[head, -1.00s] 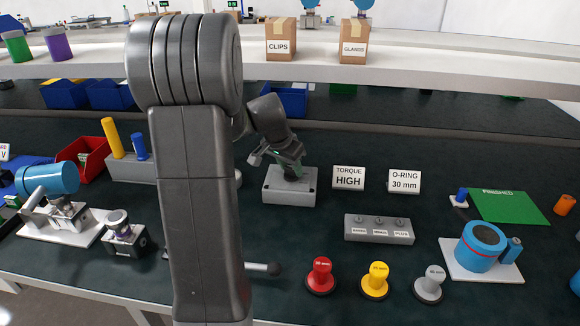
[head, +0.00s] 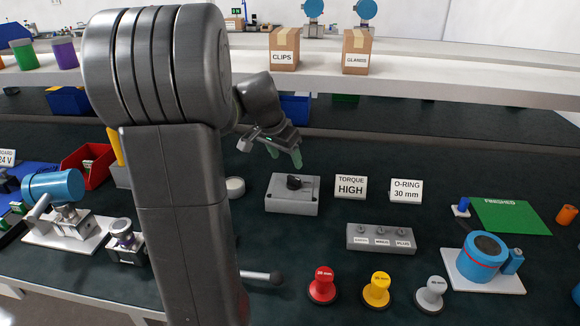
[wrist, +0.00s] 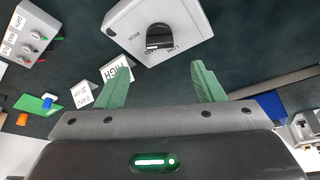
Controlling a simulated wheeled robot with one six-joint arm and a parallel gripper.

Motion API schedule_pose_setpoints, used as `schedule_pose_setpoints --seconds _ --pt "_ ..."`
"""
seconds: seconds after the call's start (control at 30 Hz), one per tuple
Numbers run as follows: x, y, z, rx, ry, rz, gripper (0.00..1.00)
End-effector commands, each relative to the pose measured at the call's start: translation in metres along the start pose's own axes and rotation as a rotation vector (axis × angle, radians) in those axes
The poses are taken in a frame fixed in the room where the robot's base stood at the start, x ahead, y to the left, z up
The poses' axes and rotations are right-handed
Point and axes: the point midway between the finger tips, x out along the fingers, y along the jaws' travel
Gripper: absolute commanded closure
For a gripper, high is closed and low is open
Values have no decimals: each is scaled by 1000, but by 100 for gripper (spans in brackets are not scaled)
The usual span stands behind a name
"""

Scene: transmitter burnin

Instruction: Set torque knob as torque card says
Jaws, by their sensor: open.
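The torque box (head: 292,203) is a pale grey block with a black knob (head: 293,182) on top. In the wrist view the knob (wrist: 159,37) shows a white mark on its lower side, with small lettering around it. The torque card (head: 350,186) stands right of the box and reads TORQUE HIGH. My gripper (head: 285,154) is open and empty, above and slightly left of the knob and apart from it. Its green fingers (wrist: 158,75) are spread below the knob in the wrist view.
An O-RING 30 mm card (head: 405,191) stands right of the torque card. A shelf (head: 420,82) runs behind.

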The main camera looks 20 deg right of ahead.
Motion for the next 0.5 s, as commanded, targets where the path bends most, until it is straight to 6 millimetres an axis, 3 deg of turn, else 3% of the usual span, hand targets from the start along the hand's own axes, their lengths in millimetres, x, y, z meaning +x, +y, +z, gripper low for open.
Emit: schedule_pose_setpoints --seconds 0.03,0.2,0.5 --pt "-13 -1 -1 -1 2 -3 38" --pt "-39 0 0 -1 1 -1 38" --pt "-51 0 0 0 -1 0 38"
